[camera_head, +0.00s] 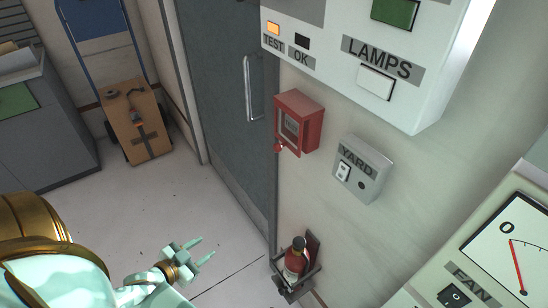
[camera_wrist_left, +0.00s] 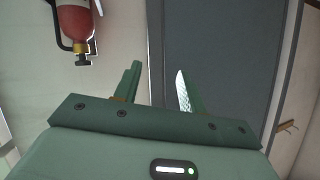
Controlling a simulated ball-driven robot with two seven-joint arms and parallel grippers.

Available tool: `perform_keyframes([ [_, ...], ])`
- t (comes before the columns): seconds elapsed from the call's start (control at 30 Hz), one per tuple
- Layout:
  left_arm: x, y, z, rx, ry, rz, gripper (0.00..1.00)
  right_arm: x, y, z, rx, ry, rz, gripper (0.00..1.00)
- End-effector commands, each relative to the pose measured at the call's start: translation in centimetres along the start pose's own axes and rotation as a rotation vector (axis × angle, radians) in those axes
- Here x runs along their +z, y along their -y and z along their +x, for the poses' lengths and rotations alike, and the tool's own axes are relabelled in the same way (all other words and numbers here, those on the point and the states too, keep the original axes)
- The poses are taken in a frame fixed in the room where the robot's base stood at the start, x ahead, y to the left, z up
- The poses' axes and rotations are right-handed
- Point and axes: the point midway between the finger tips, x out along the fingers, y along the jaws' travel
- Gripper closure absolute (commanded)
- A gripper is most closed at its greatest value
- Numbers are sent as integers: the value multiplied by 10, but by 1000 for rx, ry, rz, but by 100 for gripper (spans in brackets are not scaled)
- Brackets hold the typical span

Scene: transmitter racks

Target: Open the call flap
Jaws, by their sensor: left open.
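A red wall box (camera_head: 298,124) with a framed front panel hangs on the wall right of the door; it looks like the call flap, and its front appears closed. A small red knob shows at its lower left. My left gripper (camera_head: 200,250) is open and empty, below and to the left of the red box, well apart from it. In the left wrist view its two fingers (camera_wrist_left: 158,90) are spread with nothing between them, in front of the grey door. The red box is not seen in the left wrist view. My right gripper is not in view.
A fire extinguisher (camera_head: 295,262) sits in a wall bracket below the box, near my left gripper. A YARD switch box (camera_head: 362,170) and a LAMPS panel (camera_head: 420,95) are on the wall. A grey door (camera_head: 228,90) and a carton on a trolley (camera_head: 135,125) stand left. The floor between is clear.

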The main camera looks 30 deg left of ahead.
Motion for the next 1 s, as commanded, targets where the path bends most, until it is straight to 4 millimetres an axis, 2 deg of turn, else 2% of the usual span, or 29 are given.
perform_keyframes([
  [0.03, -54, 7, 5, 25, -174, -15, 59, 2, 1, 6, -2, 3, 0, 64],
  [0.1, -129, 11, -1, 79, -410, -55, 59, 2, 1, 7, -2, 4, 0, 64],
  [0.2, -208, 7, -22, 165, -666, -120, 59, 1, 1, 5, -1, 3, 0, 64],
  [0.23, -224, 5, -30, 190, -725, -142, 59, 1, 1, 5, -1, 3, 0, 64],
  [0.3, -241, 1, -41, 235, -805, -190, 59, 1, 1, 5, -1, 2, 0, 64],
  [0.47, -253, 0, -42, 264, -848, -238, 59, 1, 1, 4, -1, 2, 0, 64],
  [0.57, -266, -2, -32, 264, -849, -238, 59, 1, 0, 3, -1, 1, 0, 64],
  [1.0, -346, -16, 37, 261, -845, -238, 59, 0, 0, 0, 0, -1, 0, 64],
])
